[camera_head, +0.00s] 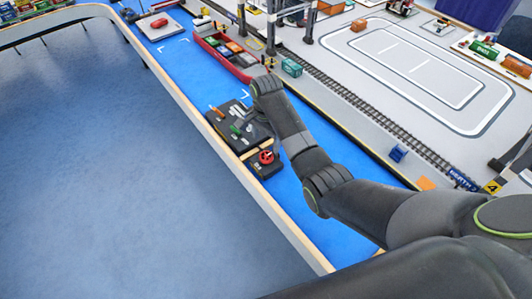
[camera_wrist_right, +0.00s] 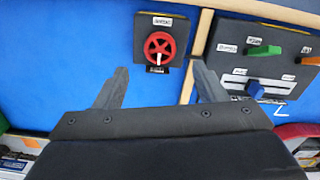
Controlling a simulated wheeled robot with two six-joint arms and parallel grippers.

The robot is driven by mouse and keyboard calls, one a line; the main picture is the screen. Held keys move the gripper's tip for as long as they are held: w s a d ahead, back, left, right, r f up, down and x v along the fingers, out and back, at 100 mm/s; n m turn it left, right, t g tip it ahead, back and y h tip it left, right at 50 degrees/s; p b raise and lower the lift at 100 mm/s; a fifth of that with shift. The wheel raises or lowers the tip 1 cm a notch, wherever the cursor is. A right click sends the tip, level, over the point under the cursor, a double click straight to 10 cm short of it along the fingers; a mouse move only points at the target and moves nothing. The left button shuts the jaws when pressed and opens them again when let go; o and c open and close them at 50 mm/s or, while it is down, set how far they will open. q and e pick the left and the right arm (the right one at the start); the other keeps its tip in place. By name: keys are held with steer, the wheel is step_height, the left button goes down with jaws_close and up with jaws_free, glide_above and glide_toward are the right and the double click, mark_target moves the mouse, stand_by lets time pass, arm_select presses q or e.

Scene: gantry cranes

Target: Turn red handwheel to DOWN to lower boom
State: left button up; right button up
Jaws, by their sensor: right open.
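The red handwheel (camera_head: 266,157) sits on a small dark box (camera_head: 256,169) at the near edge of the blue table. In the right wrist view the red handwheel (camera_wrist_right: 159,48) is round with spokes, with a white label above it and a small dark label with light marks below. My right gripper (camera_wrist_right: 158,85) is open and empty, with its two fingers apart below the wheel in that view. The wheel lies beyond the fingertips and nothing touches it. In the head view my right arm reaches in from the lower right and its gripper (camera_head: 254,125) is partly hidden.
A dark control panel (camera_head: 215,120) with green, orange and blue levers stands beside the handwheel box; it also shows in the right wrist view (camera_wrist_right: 228,32). A red ship (camera_head: 222,57) with containers lies farther back. Railway tracks (camera_head: 370,111) run along the right.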

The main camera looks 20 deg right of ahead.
mark_target(266, 156)
step_height(266, 156, down, 6)
arm_select(q)
steer(key=shift+s+d+f, duration=0.1)
steer(key=shift+s+d, duration=0.1)
steer(key=shift+s, duration=0.4)
arm_select(e)
steer(key=shift+f, duration=0.6)
arm_select(q)
steer(key=shift+w+a, duration=0.15)
steer(key=shift+w, duration=0.1)
arm_select(e)
steer(key=c, duration=1)
